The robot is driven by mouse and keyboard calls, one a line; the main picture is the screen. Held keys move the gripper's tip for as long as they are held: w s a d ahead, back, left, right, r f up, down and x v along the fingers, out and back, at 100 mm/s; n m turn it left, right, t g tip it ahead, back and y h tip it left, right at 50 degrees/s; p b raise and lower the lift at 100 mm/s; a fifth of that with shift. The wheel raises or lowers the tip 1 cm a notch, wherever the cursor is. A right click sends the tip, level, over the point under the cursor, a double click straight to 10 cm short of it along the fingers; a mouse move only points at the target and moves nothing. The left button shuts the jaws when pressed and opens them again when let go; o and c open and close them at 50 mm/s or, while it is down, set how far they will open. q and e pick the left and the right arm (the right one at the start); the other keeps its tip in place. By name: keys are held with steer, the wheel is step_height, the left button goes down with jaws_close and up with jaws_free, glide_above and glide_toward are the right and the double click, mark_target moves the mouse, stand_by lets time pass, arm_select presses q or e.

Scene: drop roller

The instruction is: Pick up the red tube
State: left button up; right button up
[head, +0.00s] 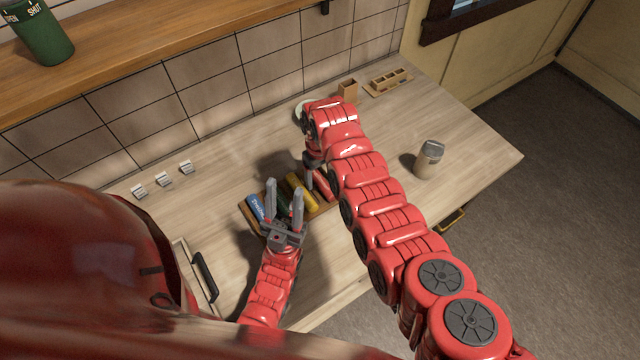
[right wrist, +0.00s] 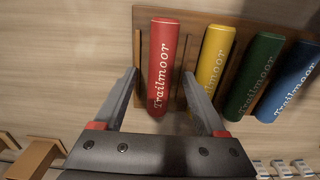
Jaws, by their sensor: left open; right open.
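The red tube (right wrist: 161,68) with white "Trailmoor" lettering lies in a wooden rack (right wrist: 224,22), at the end of a row. In the head view the red tube (head: 325,186) is partly hidden by my right arm. My right gripper (right wrist: 165,82) is open, with one finger on each side of the red tube in the right wrist view; I cannot tell whether they touch it. In the head view the right gripper (head: 312,178) is mostly hidden behind its own arm. My left gripper (head: 285,190) is open and empty, above the rack's front part.
Yellow (head: 301,192), green (head: 281,198) and blue (head: 256,207) tubes lie beside the red one. A lidded jar (head: 429,160) stands to the right. A wooden organiser (head: 389,82) and small box (head: 348,90) stand at the back.

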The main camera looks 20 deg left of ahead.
steer(key=shift+f, duration=0.1)
jaws_close()
stand_by(0.3)
